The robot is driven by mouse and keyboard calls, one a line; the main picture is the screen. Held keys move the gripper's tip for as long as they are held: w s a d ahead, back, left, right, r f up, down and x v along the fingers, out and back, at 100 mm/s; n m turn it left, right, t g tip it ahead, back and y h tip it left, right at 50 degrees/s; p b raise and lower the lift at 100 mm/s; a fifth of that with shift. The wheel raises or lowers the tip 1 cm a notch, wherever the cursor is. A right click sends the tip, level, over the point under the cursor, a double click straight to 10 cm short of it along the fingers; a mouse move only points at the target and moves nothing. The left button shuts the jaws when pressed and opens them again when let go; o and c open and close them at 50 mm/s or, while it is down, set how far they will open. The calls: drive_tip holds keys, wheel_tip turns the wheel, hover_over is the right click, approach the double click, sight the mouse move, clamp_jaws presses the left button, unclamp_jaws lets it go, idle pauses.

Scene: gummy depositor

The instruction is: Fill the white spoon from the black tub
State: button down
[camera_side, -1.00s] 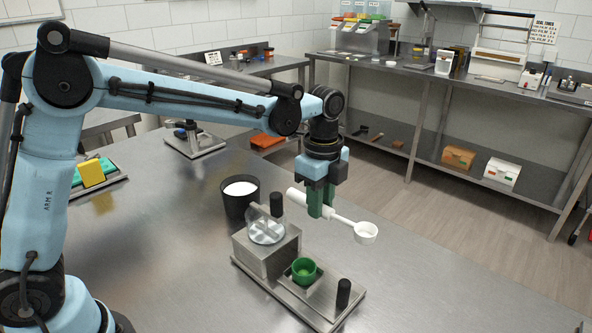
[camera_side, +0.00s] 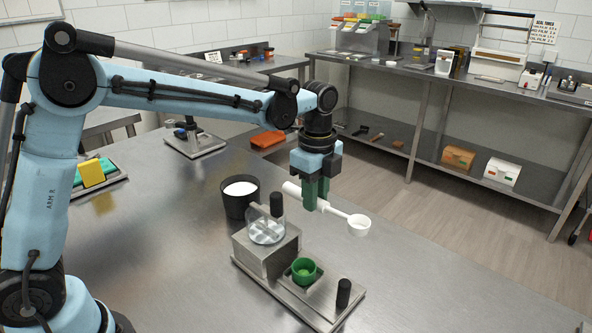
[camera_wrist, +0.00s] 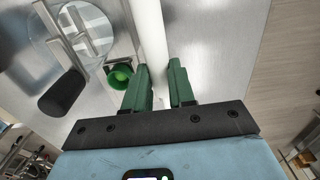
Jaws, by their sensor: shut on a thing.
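The black tub (camera_side: 240,207) stands on the steel table and holds white powder (camera_side: 240,188) near its top. My gripper (camera_side: 316,204) has green fingers and is shut on the handle of the white spoon (camera_side: 337,212). The spoon is held in the air to the right of the tub, with its round cup (camera_side: 359,225) pointing right and away from the tub. I cannot make out any contents in the cup. In the wrist view, the white handle (camera_wrist: 152,45) passes between my green fingers (camera_wrist: 165,90); the cup is out of that view.
A steel depositor (camera_side: 266,255) with a clear round hopper, a green cup (camera_side: 304,271) and black knobs stands just in front of the tub and spoon. A yellow and teal item (camera_side: 92,173) lies at far left. The table's right side is clear.

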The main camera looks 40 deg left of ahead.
drive_tip(key=s+a+r, duration=0.1)
drive_tip(key=a+r, duration=0.2)
drive_tip(key=a, duration=1.3)
drive_tip(key=s+a+r, duration=0.1)
drive_tip(key=a+r, duration=0.1)
drive_tip(key=a, duration=1.5)
wheel_tip(320, 180, down, 9)
drive_tip(key=d+y, duration=0.2)
drive_tip(key=y, duration=0.3)
drive_tip(key=shift+r+y, duration=0.15)
drive_tip(key=shift+y, duration=0.25)
drive_tip(key=shift+r, duration=0.1)
wheel_tip(320, 180, up, 8)
drive_tip(key=a+h, duration=0.1)
drive_tip(key=h, duration=0.4)
drive_tip(key=shift+a+r+h, duration=0.25)
drive_tip(key=shift+a+h, duration=0.1)
drive_tip(key=shift+h, duration=0.05)
